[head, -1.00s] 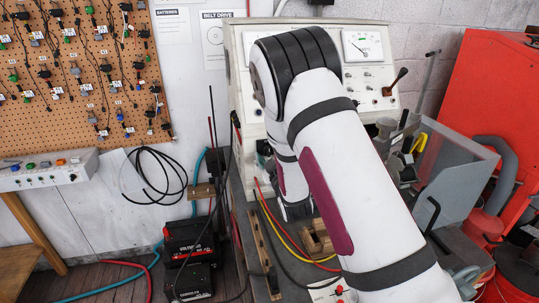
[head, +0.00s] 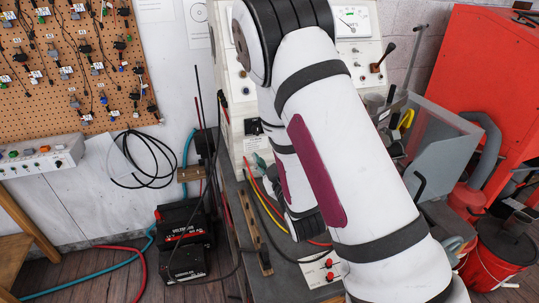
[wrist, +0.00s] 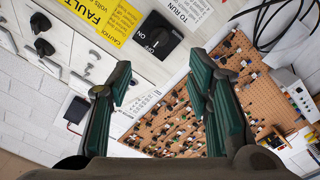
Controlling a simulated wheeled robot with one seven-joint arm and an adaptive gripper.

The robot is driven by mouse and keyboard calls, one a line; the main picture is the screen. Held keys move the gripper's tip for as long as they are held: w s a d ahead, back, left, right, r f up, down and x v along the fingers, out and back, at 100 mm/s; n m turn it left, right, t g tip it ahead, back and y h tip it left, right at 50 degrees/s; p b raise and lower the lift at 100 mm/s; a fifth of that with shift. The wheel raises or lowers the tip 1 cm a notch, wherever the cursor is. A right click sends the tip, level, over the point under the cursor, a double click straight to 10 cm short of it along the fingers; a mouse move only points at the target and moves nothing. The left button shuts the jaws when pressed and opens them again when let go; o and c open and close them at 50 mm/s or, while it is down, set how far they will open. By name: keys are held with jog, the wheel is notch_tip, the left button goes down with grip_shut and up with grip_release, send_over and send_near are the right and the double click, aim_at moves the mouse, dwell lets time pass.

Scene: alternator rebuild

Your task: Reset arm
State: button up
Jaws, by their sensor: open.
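My gripper (wrist: 163,88) shows in the wrist view with its two green-padded fingers spread apart and nothing between them. A black rotary switch (wrist: 158,38) on a white panel lies beyond the fingertips, apart from them. Yellow caution labels (wrist: 75,8) are beside the switch. In the head view my white arm is bent in front of the test bench (head: 235,100) and hides much of it.
A pegboard with wired parts (head: 60,60) hangs at left. Black batteries (head: 183,240) stand on the floor by the bench. A grey guard (head: 435,145) and a red cabinet (head: 500,70) are at right. A red bucket (head: 500,250) stands at lower right.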

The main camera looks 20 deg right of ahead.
dwell(0.4)
jog(key=s+r+m+g, duration=0.6)
jog(key=s+r+g, duration=0.1)
jog(key=r, duration=0.4)
jog(key=s+r+m+g, duration=0.1)
jog(key=s+r+g, duration=0.1)
jog(key=s, duration=1)
jog(key=s+r+m+g, duration=0.1)
jog(key=s+r+g, duration=0.2)
jog(key=s, duration=0.9)
jog(key=shift+s+d+g, duration=0.2)
jog(key=shift+s+g, duration=0.1)
jog(key=shift+g, duration=0.1)
